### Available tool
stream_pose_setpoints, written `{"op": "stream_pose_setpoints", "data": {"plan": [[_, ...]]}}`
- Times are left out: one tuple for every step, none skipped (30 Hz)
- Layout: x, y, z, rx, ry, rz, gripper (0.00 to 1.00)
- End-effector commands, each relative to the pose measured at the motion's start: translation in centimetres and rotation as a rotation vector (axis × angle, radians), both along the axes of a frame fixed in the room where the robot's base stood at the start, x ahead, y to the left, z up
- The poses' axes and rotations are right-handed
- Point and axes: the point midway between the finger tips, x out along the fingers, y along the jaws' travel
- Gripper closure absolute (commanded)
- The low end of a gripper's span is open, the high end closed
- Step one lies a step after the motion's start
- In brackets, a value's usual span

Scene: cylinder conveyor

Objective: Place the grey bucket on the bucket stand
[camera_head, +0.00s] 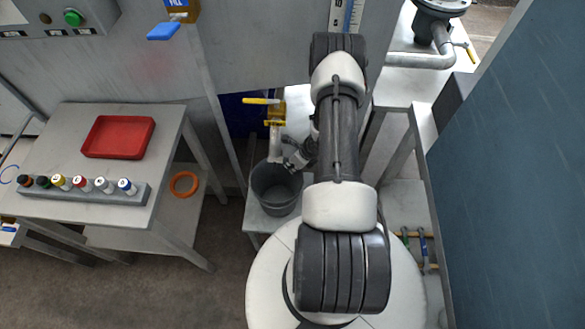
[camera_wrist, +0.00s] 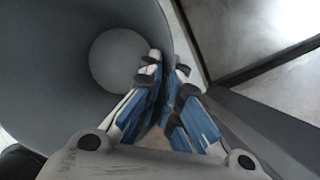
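The grey bucket (camera_head: 277,192) is upright and open at the top, left of my arm in the head view. It is at a small, low grey stand (camera_head: 258,222) below a yellow-handled tap. I cannot tell whether its base touches the stand. The bucket's inside fills the left of the wrist view (camera_wrist: 60,65) and looks empty. My gripper (camera_wrist: 168,68) has one blue-padded finger inside the bucket and one outside, closed on its wall at the rim. In the head view my gripper (camera_head: 296,160) is at the bucket's back right rim, partly hidden by my arm.
The yellow tap (camera_head: 272,112) and its spout are just behind the bucket. A table with a red tray (camera_head: 118,137) and a rack of several small bottles (camera_head: 85,190) stands left. An orange ring (camera_head: 184,185) lies on its lower shelf. A blue panel (camera_head: 515,190) closes the right.

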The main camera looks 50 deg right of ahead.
Motion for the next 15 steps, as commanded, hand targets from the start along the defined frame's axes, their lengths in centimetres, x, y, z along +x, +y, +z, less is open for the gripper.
{"op": "stream_pose_setpoints", "data": {"plan": [[0.04, -0.03, -1.07, 0.001, -0.002, -0.001, 1.0], [0.06, -0.06, -1.26, -0.001, -0.002, -0.001, 1.0], [0.07, -0.08, -1.34, -0.001, -0.002, -0.001, 1.0], [0.09, -0.09, -1.31, -0.001, -0.003, -0.001, 1.0], [0.09, -0.1, -1.23, -0.001, -0.003, -0.001, 1.0], [0.09, -0.1, -1.15, -0.001, -0.003, -0.001, 1.0], [0.09, -0.1, -1.14, -0.001, -0.003, -0.001, 1.0], [0.08, -0.09, -1.13, -0.001, -0.003, -0.001, 1.0], [0.08, -0.09, -1.13, -0.001, -0.003, -0.001, 1.0], [0.07, -0.08, -1.15, -0.001, -0.003, -0.001, 1.0], [0.06, -0.09, -1.22, -0.001, -0.003, -0.001, 1.0], [0.05, -0.08, -1.35, -0.001, -0.003, -0.001, 1.0], [0.04, -0.07, -1.34, -0.001, -0.002, -0.001, 0.94], [0.03, -0.07, -1.33, -0.001, -0.002, -0.001, 0.92], [0.03, -0.07, -1.33, -0.001, -0.002, -0.001, 0.89]]}}
